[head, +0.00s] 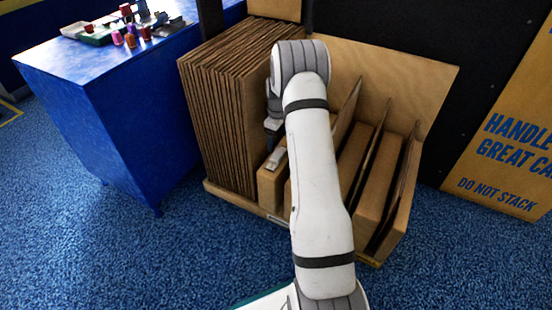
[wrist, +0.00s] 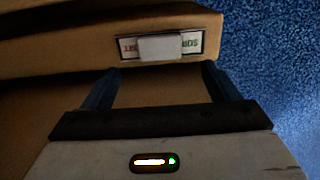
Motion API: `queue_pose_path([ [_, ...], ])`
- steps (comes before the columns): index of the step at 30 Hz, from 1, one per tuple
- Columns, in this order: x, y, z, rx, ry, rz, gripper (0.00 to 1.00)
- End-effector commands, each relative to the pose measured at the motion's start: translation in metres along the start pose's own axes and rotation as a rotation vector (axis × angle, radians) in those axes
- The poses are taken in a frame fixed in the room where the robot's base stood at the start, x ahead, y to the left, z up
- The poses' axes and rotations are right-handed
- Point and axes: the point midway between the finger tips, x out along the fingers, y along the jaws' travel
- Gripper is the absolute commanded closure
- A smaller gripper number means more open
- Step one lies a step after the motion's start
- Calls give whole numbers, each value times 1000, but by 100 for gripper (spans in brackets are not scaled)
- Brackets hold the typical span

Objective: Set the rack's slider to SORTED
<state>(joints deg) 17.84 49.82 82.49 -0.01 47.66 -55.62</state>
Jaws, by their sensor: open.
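The cardboard rack (head: 281,220) stands on the floor with the pale slider (head: 276,158) on top of one of its narrow dividers. In the wrist view the slider (wrist: 160,46) is a light grey block near the middle of a white label strip (wrist: 193,43). Red lettering shows at the strip's left end and green at its right, upside down and partly covered. My gripper (wrist: 162,82) is open, its two dark fingers apart and pointing toward the slider. The slider lies beyond the fingertips, roughly centred between them. In the head view my gripper (head: 272,132) is partly hidden by my arm.
A thick stack of cardboard sheets (head: 222,110) fills the rack's left side, close to my gripper. Upright boards (head: 383,185) stand at the right. A blue table (head: 110,80) with small spools is at left. A printed carton (head: 510,150) leans at far right. Blue carpet lies in front.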

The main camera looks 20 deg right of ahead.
Motion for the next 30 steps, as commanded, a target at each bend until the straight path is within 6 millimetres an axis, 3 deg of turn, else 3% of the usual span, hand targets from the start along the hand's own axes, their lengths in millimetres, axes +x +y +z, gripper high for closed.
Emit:
queue_pose_path([
  [16,73,-1,-1,-3,0,-2,18],
  [26,77,-1,-1,-3,0,-1,18],
  [30,77,-1,-1,-3,0,-1,30],
])
